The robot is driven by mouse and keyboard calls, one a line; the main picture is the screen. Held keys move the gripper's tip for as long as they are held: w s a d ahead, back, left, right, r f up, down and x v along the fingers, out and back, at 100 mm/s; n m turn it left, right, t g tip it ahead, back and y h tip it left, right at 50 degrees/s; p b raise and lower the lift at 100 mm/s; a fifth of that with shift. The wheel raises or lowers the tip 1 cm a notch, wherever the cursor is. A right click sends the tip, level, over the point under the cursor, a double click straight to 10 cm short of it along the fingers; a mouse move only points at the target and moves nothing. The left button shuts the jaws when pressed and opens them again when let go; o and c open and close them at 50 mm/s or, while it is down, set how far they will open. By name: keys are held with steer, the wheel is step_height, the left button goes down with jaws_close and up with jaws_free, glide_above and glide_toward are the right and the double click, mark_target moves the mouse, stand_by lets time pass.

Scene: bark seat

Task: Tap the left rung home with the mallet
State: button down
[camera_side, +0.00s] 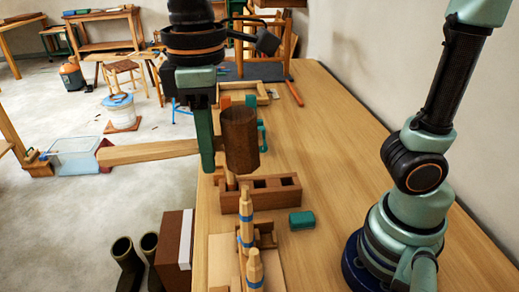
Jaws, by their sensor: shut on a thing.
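My gripper (206,145) is shut on the mallet (240,142), whose brown cylindrical head stands upright just right of the fingers. A pale wooden bar (150,152), apparently its handle, runs left from the fingers. Two pale wooden rungs with blue bands stand near the front: one farther back (246,222) and one nearer (254,270). A pale peg (231,182) shows just under the mallet head, by a brown block with square holes (285,191). I cannot tell whether the head touches it. The lower ends of the rungs are partly hidden.
Orange and teal clamp-like pieces (262,137) and a wooden frame (262,92) lie farther back. Boots (127,265) stand on the floor.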

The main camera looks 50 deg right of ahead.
stand_by(0.3)
steer(key=shift+f, duration=0.2)
stand_by(0.8)
steer(key=shift+f, duration=0.2)
stand_by(1.0)
steer(key=shift+f, duration=0.1)
step_height(320, 180, down, 4)
steer(key=shift+r, duration=1.95)
steer(key=shift+r, duration=2)
